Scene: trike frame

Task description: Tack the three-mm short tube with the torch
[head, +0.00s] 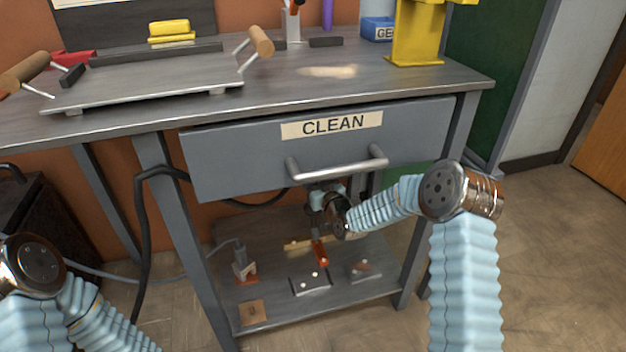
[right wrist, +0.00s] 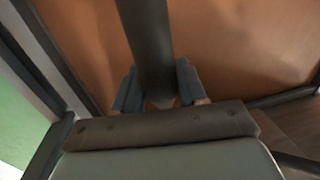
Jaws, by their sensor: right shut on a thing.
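My right gripper (head: 326,197) is below the handle of the drawer, under the bench top. In the right wrist view my right gripper (right wrist: 158,98) is shut on a dark grey bar (right wrist: 150,45), which runs from between the fingers out of the top of the picture. Whether this bar is the torch I cannot tell. A black cable (head: 143,230) runs under the drawer towards that gripper. My left arm shows at the lower left, but its gripper is outside the picture. I cannot make out the three-mm short tube.
The grey drawer (head: 230,160) labelled CLEAN has a bar handle (head: 340,166). The lower shelf (head: 375,295) holds a small clamp (head: 244,268), a red-handled tool (head: 320,253) and dark plates. The bench top carries a metal plate (head: 150,90) and a yellow stand (head: 415,40). Floor at right is clear.

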